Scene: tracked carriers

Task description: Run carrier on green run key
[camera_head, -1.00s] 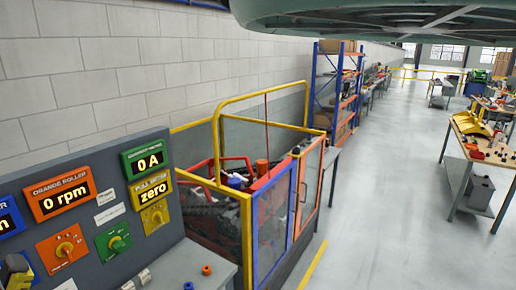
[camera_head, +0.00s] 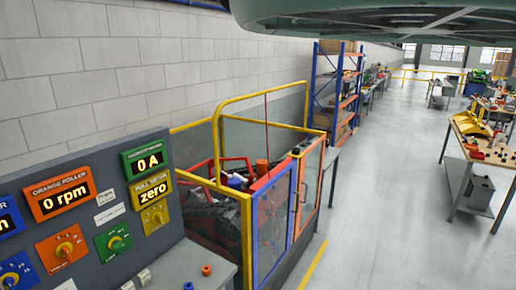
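A grey control panel (camera_head: 98,162) stands at the left. On it is a green plate with a green rotary key (camera_head: 117,244); the knob's exact setting is too small to read. The tracked carrier (camera_head: 226,207), dark with red frame parts, sits behind the panel inside a yellow-framed guard enclosure (camera_head: 247,230). An orange display (camera_head: 60,194) reads 0 rpm, a green display (camera_head: 146,160) reads 0 A, and a yellow display (camera_head: 151,189) reads zero. My gripper is not in view.
Orange (camera_head: 63,247), blue (camera_head: 16,271) and yellow (camera_head: 154,217) dials surround the green key. Small blue and orange caps and switches sit on the ledge (camera_head: 183,268). A workbench (camera_head: 470,163) stands at right. The grey aisle floor (camera_head: 385,200) is clear.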

